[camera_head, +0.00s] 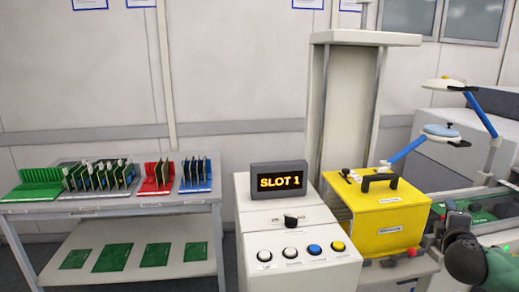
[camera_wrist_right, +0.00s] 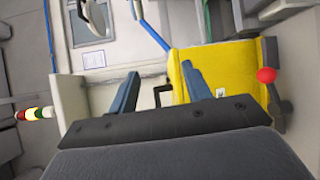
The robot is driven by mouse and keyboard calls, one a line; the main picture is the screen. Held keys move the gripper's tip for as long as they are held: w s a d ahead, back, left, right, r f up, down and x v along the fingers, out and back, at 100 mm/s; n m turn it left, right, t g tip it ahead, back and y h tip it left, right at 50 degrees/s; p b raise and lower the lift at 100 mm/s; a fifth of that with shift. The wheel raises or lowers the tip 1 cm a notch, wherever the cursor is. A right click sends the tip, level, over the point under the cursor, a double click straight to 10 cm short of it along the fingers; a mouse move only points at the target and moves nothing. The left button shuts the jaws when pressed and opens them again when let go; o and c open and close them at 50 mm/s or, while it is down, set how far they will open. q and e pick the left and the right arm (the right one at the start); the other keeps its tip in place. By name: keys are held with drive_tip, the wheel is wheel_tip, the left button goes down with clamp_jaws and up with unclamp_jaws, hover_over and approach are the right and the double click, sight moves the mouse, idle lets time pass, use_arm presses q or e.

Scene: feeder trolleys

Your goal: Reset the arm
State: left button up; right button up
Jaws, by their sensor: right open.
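In the right wrist view my right gripper (camera_wrist_right: 160,70) is open, its two blue-grey fingers apart with nothing between them. Beyond the fingers is the yellow box (camera_wrist_right: 232,68), which looks turned on its side in this view. In the head view the yellow box (camera_head: 385,228) with a black handle stands right of the control console. My left gripper is in neither view.
A white console (camera_head: 296,263) carries a "SLOT 1" display (camera_head: 279,182), a knob and several buttons. A trolley (camera_head: 110,206) at left holds green, red and blue racks, with green boards on its lower shelf. Blue-armed lamps (camera_head: 407,150) stand at right.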

drive_tip(key=s+a+f+m+g+y, duration=0.1)
drive_tip(key=s+a+f+m+g, duration=0.15)
drive_tip(key=s+f, duration=0.45)
drive_tip(key=s+a+f+m+g+y, duration=0.1)
drive_tip(key=s+a+f+m+g, duration=0.2)
drive_tip(key=f, duration=0.9)
drive_tip(key=s+a+f+m+g+y, duration=0.1)
drive_tip(key=s+a+f+g, duration=0.3)
drive_tip(key=f, duration=0.5)
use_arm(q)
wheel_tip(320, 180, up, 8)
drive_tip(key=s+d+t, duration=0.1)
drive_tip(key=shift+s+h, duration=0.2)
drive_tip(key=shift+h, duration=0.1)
use_arm(e)
drive_tip(key=s+a+f+m+g+y, duration=0.1)
drive_tip(key=s+a+f, duration=0.3)
drive_tip(key=a, duration=0.6)
drive_tip(key=s+a+f+m+g+y, duration=0.1)
drive_tip(key=s+a+f+m+y, duration=0.1)
drive_tip(key=s+a+f, duration=0.3)
drive_tip(key=s+a+f+m+g+y, duration=0.1)
drive_tip(key=s+a+f+y, duration=0.3)
drive_tip(key=s+a, duration=0.5)
drive_tip(key=a, duration=0.7)
drive_tip(key=shift+s+f, duration=0.25)
drive_tip(key=shift+s, duration=0.05)
drive_tip(key=shift+a+m, duration=0.1)
drive_tip(key=shift+m, duration=0.15)
